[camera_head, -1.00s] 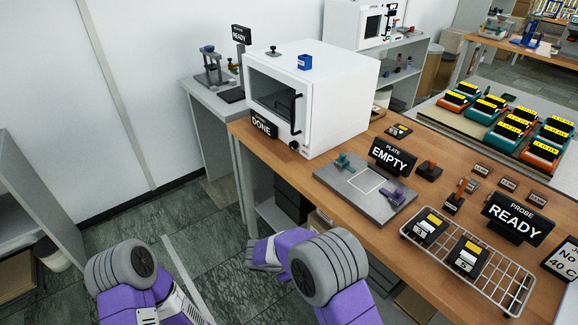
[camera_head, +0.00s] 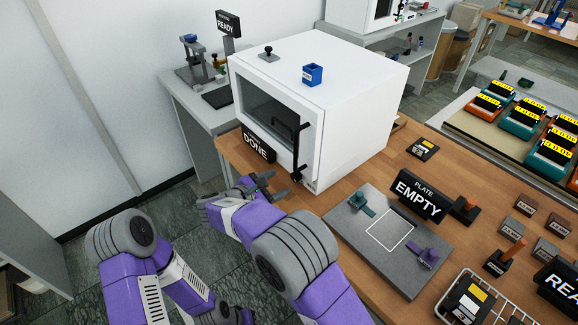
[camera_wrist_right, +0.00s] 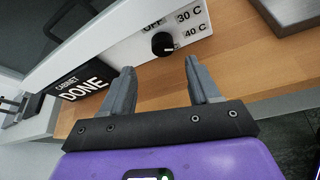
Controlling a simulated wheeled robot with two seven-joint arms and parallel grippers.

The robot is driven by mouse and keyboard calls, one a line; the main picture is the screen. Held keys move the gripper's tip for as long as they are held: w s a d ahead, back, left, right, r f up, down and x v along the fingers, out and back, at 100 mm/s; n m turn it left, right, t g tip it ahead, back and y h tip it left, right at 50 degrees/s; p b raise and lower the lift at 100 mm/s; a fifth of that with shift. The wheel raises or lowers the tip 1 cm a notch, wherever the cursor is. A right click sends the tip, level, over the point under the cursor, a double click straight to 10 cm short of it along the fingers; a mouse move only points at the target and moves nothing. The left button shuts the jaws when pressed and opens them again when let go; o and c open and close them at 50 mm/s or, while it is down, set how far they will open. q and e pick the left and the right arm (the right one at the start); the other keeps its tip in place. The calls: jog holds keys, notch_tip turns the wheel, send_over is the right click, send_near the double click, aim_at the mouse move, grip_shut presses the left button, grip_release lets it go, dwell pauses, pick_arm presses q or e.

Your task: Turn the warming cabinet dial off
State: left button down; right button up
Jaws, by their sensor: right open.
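The warming cabinet (camera_head: 355,140) is a white box with a dark glass door (camera_head: 268,110) on the wooden bench. Its black dial (camera_wrist_right: 163,43) sits on the lower front panel, beside the labels OFF, 30 C and 40 C. The dial's pale mark seems to point right, towards 40 C. My right gripper (camera_head: 277,187) is in front of the cabinet's lower front. In the right wrist view its two fingers (camera_wrist_right: 162,85) are apart and empty, short of the dial, which lies beyond the gap between them.
A black DONE sign (camera_head: 257,147) stands left of the dial, and a black door handle (camera_head: 299,150) is close above. A grey plate (camera_head: 360,255) with an EMPTY sign (camera_head: 419,195) lies to the right. Floor is free in front of the bench.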

aim_at(294, 178)
jog(key=b+x, duration=0.1)
jog(key=x, duration=0.4)
jog(key=shift+s+d+f, duration=0.15)
jog(key=shift+s, duration=0.05)
jog(key=shift+w+d+f, duration=0.15)
jog(key=shift+w+d, duration=0.35)
